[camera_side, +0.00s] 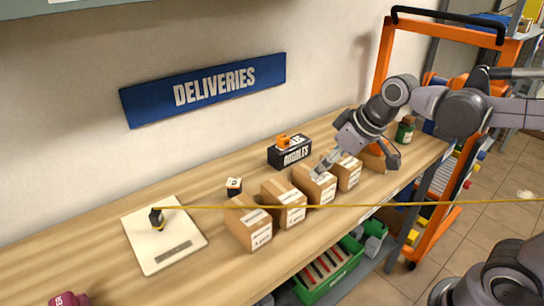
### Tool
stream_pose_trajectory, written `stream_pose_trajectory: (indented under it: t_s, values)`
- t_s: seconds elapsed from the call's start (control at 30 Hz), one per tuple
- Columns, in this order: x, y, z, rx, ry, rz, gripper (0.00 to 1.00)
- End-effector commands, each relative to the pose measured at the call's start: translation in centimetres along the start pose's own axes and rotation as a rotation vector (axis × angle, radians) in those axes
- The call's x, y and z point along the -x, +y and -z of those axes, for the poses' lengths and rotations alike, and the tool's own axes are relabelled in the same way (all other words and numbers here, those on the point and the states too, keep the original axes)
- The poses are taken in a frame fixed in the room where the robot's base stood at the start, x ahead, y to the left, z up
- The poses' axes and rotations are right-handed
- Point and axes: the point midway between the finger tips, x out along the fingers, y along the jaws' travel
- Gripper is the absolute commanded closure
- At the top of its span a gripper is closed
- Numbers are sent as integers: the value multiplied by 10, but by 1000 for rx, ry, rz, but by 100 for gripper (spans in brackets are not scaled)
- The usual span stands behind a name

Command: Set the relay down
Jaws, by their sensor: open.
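A small dark block with a pale labelled top (234,186) stands on the wooden bench behind the cartons; it may be the relay, but I cannot tell for sure. A small black and yellow item (156,218) stands on a white plate (148,258) with a grey panel at the left. My gripper (320,168) is open, pointing down and left at the tops of the two right-hand cartons. I see nothing held in it. Its fingertips are small here, and I cannot tell whether they touch a carton.
Several brown cartons (248,228) stand in a row along the bench. A black goggles box (289,152) with an orange item on top is behind them. A thin yellow line crosses the view before the cartons. Bare bench (60,245) lies left. An orange trolley frame (384,55) stands right.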

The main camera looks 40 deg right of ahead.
Motion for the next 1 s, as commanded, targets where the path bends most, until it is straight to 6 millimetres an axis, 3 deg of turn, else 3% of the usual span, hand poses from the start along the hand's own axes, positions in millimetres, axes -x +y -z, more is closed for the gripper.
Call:
stream_pose_trajectory:
  t_s: [0.1,0.33,0.5,1.0]
  values:
    - [6,3,-36,-79,31,-39,44]
    - [5,7,-79,-183,79,-84,44]
    - [4,8,-88,-208,90,-95,44]
    - [4,8,-88,-207,90,-94,44]
